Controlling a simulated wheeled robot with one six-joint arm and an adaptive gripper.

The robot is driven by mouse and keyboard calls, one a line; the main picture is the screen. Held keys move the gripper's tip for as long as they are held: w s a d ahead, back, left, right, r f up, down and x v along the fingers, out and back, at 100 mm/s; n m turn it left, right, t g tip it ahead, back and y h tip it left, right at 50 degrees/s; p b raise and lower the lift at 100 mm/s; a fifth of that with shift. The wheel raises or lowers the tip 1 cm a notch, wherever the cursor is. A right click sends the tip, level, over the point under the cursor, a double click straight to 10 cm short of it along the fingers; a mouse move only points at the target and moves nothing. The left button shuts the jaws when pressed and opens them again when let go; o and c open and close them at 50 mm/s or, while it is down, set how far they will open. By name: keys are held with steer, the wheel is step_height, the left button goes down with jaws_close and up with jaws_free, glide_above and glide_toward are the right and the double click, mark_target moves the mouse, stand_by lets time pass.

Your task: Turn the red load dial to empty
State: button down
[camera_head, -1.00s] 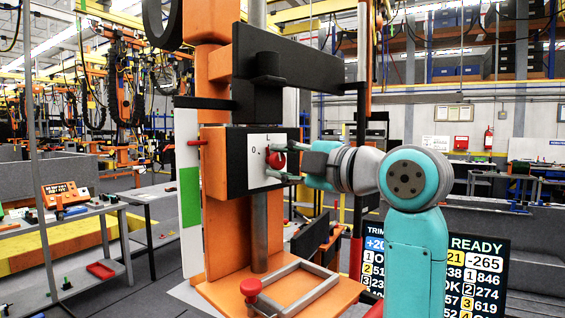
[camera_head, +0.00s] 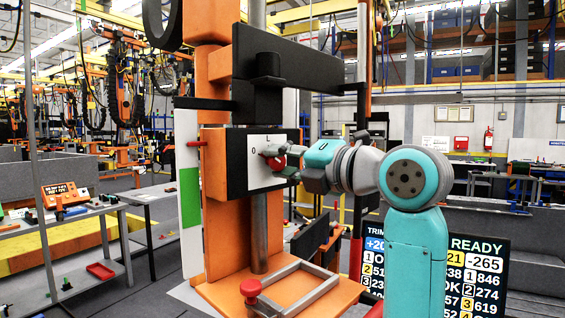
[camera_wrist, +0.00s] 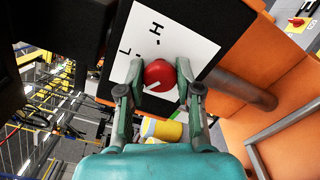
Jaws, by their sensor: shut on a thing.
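The red load dial (camera_head: 276,162) sits on a white plate (camera_head: 256,148) on the black box of the orange column. In the head view the plate shows a 0 left of the dial and an L above it. My gripper (camera_head: 277,158) reaches in from the right, shut on the dial. In the wrist view the red dial (camera_wrist: 160,75) lies between the two fingers of my gripper (camera_wrist: 158,73). Its white pointer line slants to the lower left, toward the left finger. The L and H show on the plate there; the 0 is not visible.
A red-knobbed handle (camera_head: 250,287) and a metal frame (camera_head: 305,285) sit on the orange base below. A thick grey bar (camera_head: 259,235) runs down under the box. A scoreboard (camera_head: 480,275) reading READY stands behind my arm.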

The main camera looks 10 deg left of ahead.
steer(key=shift+n, duration=0.3)
steer(key=c, duration=0.8)
jaws_free()
steer(key=shift+d, duration=0.1)
steer(key=v, duration=1.1)
steer(key=shift+s+d, duration=0.3)
